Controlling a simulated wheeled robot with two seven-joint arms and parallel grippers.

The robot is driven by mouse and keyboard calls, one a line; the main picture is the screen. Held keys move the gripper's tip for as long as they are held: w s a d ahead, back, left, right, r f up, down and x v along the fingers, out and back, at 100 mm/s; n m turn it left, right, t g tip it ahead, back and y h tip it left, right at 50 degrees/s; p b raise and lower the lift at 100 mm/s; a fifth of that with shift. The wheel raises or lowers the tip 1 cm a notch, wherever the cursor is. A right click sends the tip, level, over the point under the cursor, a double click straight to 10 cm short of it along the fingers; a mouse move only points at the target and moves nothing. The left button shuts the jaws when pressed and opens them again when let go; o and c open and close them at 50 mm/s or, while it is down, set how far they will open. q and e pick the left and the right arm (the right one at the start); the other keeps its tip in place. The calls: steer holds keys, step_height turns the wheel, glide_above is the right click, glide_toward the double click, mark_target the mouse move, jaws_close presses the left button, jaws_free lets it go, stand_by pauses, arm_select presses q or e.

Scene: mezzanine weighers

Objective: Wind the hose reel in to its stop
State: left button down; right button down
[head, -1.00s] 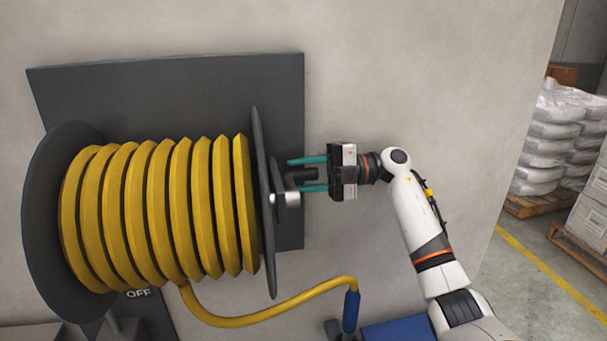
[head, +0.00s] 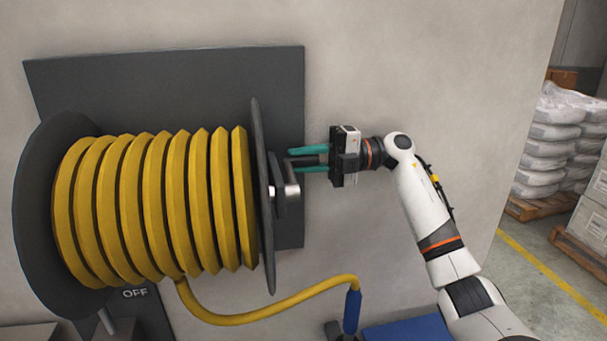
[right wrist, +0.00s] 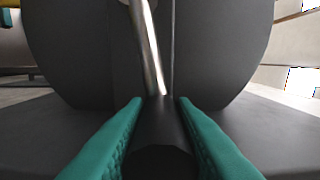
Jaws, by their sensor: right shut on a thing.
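The hose reel (head: 262,215) is mounted on a dark wall plate, with yellow hose (head: 150,210) wound around its drum between two dark flanges. A loose length of hose (head: 265,318) hangs from the drum's underside and ends in a blue nozzle (head: 351,311). A metal crank arm (head: 291,190) with a dark handle (head: 307,161) sticks out from the right flange. My right gripper (head: 300,161) is shut on the handle with its teal fingers. In the right wrist view the handle (right wrist: 163,135) lies between both fingers, in front of the flange. My left gripper is not in view.
A dark panel marked OFF (head: 138,305) with a lever is below the reel. A blue surface (head: 405,330) is at the bottom. Pallets of stacked sacks (head: 550,145) stand far right. The wall right of the reel is bare.

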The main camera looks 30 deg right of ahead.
steer(key=s+a+r+n+b, duration=0.2)
steer(key=s+r+n+b, duration=0.5)
steer(key=n, duration=0.7)
steer(key=shift+s+n+b, duration=0.35)
steer(key=shift+n+b, duration=0.05)
steer(key=shift+b, duration=0.55)
steer(key=shift+s+a, duration=0.1)
steer(key=c, duration=1.2)
jaws_free()
steer(key=b+v, duration=0.1)
steer(key=v, duration=1.1)
steer(key=shift+b, duration=0.3)
steer(key=shift+s, duration=0.1)
